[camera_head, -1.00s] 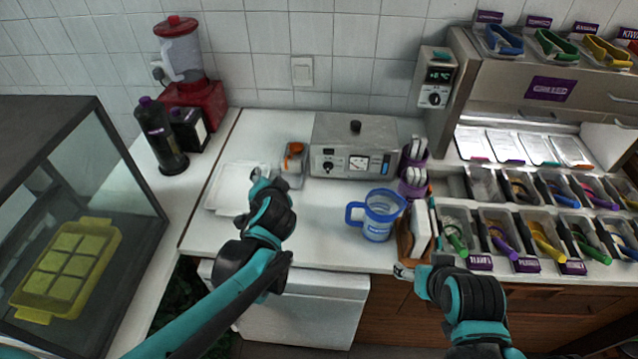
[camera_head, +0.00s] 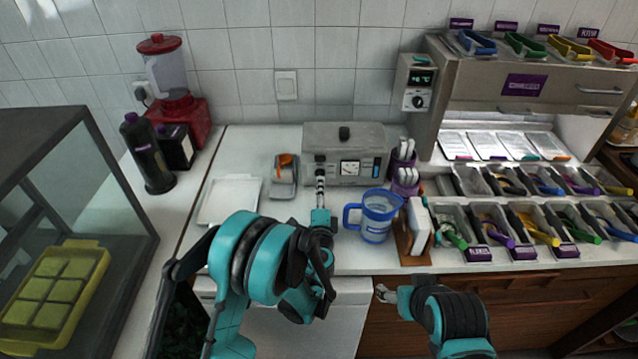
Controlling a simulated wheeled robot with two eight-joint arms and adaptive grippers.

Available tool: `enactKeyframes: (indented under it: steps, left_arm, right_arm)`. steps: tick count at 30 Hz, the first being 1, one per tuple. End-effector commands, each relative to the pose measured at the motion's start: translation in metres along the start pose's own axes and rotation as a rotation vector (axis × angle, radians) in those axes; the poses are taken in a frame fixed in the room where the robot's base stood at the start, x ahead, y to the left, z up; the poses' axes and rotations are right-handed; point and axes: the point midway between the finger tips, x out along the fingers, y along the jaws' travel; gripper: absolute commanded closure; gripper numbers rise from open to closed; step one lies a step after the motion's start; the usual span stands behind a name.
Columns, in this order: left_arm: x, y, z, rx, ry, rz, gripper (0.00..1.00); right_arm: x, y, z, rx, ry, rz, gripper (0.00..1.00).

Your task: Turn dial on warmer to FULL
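The warmer (camera_head: 345,132) is a grey metal box with a black lid knob, standing at the back of the white counter. Its front has a round gauge (camera_head: 349,168) and a blue panel to the right of it. The dial at the left of that front is largely hidden behind my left gripper (camera_head: 320,162). The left gripper's narrow end points at the dial, and I cannot tell whether it touches it or how far its fingers are apart. My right gripper (camera_head: 384,293) is low in front of the counter, away from the warmer; its fingers are too small to judge.
A blue measuring jug (camera_head: 377,217) stands right of my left arm. A white tray (camera_head: 231,198) and a small container with an orange top (camera_head: 284,175) lie to the left. A controller box (camera_head: 415,85) is on the wall. Topping bins (camera_head: 490,222) fill the right side.

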Motion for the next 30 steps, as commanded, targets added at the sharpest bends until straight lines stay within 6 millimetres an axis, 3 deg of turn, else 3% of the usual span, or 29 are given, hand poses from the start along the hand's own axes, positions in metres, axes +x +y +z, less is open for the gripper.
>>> enactKeyframes:
  steps: [3,9,19,24,25,30]
  left_arm:
    - [0.021,0.002,0.001,-0.001,-0.003,0.000,0.50]
    - [0.043,0.001,0.001,-0.001,-0.002,0.001,0.50]
    - [0.047,0.000,0.001,-0.002,-0.002,0.001,0.50]
    - [0.047,0.000,0.001,-0.002,-0.002,0.001,0.95]
    - [0.047,0.000,0.001,-0.002,-0.002,0.001,1.00]
    - [0.047,0.000,0.001,0.000,-0.002,0.001,1.00]
  right_arm:
    - [0.005,0.000,0.004,0.000,0.000,0.000,0.31]
    - [0.009,0.000,0.007,0.000,0.000,0.000,0.31]
    - [0.009,0.000,0.007,0.000,0.000,0.000,0.31]
    - [0.009,0.000,0.007,0.000,0.000,0.000,0.31]
    - [0.009,0.000,0.007,0.000,0.000,0.000,0.31]
    - [0.009,0.000,0.007,0.000,0.000,0.000,0.31]
